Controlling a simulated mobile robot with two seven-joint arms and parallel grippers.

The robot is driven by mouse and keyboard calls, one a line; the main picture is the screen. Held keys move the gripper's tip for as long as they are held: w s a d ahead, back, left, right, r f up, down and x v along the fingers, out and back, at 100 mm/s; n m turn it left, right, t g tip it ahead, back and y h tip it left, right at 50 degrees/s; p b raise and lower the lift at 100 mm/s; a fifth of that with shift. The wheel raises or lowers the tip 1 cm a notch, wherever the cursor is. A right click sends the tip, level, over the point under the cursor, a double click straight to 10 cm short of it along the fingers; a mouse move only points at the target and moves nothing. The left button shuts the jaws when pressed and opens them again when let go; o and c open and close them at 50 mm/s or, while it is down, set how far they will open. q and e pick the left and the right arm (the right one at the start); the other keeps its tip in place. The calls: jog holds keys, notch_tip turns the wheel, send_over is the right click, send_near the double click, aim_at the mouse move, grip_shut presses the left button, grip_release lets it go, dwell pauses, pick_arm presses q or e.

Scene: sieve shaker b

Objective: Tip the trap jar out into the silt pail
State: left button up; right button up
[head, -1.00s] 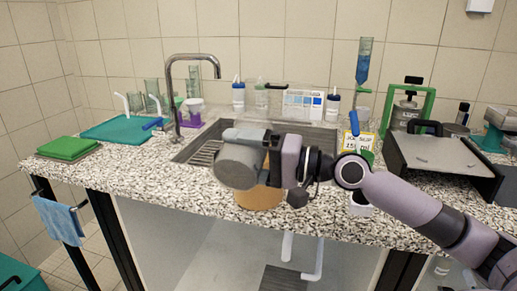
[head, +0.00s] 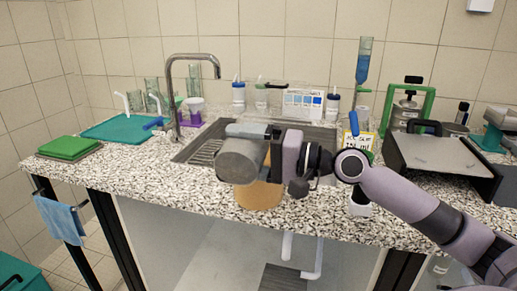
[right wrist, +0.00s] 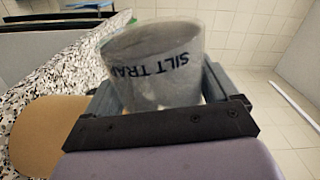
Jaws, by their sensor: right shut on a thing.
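The trap jar is the grey, clear-walled cylinder (head: 240,162) in the head view, lying tilted in front of the sink. In the right wrist view the jar (right wrist: 155,68) bears dark "SILT TRAP" lettering and looks grey inside. My right gripper (head: 252,133) is shut on it, with a jaw on either side in the right wrist view (right wrist: 165,95). The jar is held up over the counter's front edge. I cannot make out the silt pail for certain. My left gripper is not in view.
A tan round thing (head: 259,194) is just below the jar at the counter edge. Behind are the sink (head: 200,151) and tall tap (head: 171,95). A grey-topped box (head: 435,152) stands right. A teal bin (head: 22,279) is low at left. The front counter is mostly clear.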

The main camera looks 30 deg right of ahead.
jog(key=shift+w+d+r, duration=0.15)
jog(key=shift+r, duration=0.1)
jog(key=shift+w+d+r+m+p, duration=0.25)
jog(key=shift+r+m+p, duration=0.25)
jog(key=shift+m+p, duration=0.6)
jog(key=shift+w+d+r+m+p, duration=0.15)
jog(key=shift+r+m+p, duration=0.4)
jog(key=shift+p, duration=1.05)
jog(key=shift+f, duration=0.1)
